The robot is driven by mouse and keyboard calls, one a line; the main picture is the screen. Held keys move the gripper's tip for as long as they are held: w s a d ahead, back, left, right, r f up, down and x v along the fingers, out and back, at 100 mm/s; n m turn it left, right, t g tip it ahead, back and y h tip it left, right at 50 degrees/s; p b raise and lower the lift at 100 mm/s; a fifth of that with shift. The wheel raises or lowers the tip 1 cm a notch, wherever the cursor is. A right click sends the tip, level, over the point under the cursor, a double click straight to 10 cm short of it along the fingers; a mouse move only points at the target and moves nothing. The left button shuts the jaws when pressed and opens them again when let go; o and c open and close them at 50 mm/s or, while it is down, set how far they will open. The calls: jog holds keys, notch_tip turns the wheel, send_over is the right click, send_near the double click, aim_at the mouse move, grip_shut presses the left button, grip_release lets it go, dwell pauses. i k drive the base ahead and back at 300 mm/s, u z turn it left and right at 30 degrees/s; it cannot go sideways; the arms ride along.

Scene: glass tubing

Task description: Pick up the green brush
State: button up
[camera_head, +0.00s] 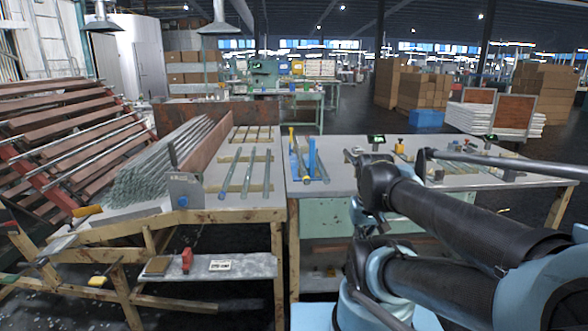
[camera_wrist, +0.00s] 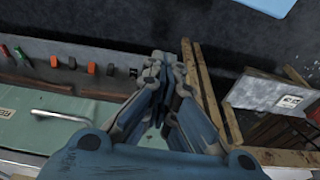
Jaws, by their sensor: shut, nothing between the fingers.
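I cannot pick out a green brush for certain in either view. In the head view my arm reaches forward beside the right-hand workbench (camera_head: 330,185), and I cannot make out the fingers there.
In the wrist view, several red and dark items (camera_wrist: 71,62) stand in a row near a metal handle (camera_wrist: 60,115). A low shelf (camera_head: 250,268) with a red object (camera_head: 186,260) lies under the left bench. Glass tubes (camera_head: 165,170) are stacked on that bench.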

aim_at(198, 175)
jog(key=u, duration=0.05)
jog(key=k, duration=0.4)
jog(key=u, duration=0.1)
jog(key=i, duration=0.95)
jog(key=u, duration=0.65)
